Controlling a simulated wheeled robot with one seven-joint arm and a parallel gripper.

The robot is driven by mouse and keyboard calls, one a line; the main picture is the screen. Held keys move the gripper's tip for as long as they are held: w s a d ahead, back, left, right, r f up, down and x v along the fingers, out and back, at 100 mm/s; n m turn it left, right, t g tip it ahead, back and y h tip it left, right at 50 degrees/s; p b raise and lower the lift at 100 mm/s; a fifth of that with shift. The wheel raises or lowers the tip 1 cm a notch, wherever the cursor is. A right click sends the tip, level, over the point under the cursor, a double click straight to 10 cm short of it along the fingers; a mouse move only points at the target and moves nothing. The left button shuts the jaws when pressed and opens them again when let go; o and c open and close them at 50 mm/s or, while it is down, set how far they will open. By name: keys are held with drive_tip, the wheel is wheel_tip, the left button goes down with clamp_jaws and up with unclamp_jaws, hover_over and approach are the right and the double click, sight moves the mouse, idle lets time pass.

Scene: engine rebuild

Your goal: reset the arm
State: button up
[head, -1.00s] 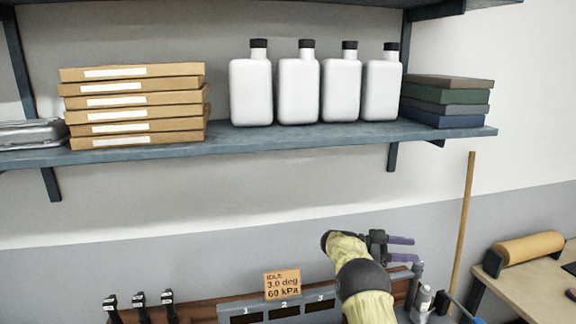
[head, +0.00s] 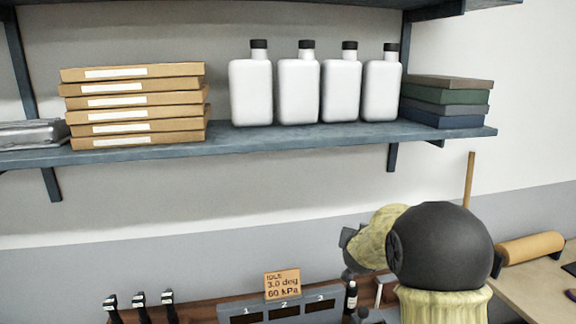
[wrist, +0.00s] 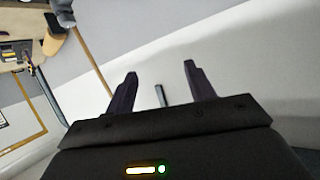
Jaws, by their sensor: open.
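My arm (head: 440,245) rises at the lower right of the head view, with a large dark joint close to the camera and a yellow link bent to the left behind it. My gripper's fingers are not clearly visible there. In the wrist view my gripper (wrist: 159,70) is open, its two dark fingers wide apart. Nothing is held between them; only pale wall and a small dark bar show beyond.
A blue-grey shelf (head: 300,137) holds cardboard boxes (head: 135,105), white bottles (head: 250,90) and dark boxes (head: 447,103). Below are a sign card (head: 283,284) and a numbered rack (head: 285,310). A tan roll (head: 530,249) lies on the right-hand bench. The wall between is clear.

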drive_tip(key=s+a+f+n+g+y, duration=0.1)
drive_tip(key=s+a+f+g, duration=0.2)
drive_tip(key=s, duration=0.8)
drive_tip(key=s+f+n+g+y, duration=0.2)
drive_tip(key=s+f+g, duration=0.2)
drive_tip(key=s, duration=0.7)
drive_tip(key=s+a+f+n+g+y, duration=0.1)
drive_tip(key=s+a+f+g, duration=0.2)
drive_tip(key=s, duration=0.9)
drive_tip(key=s+b+x, duration=0.2)
drive_tip(key=b+x, duration=0.8)
drive_tip(key=shift+d+f, duration=0.35)
drive_tip(key=shift+f, duration=0.3)
drive_tip(key=shift+w, duration=0.1)
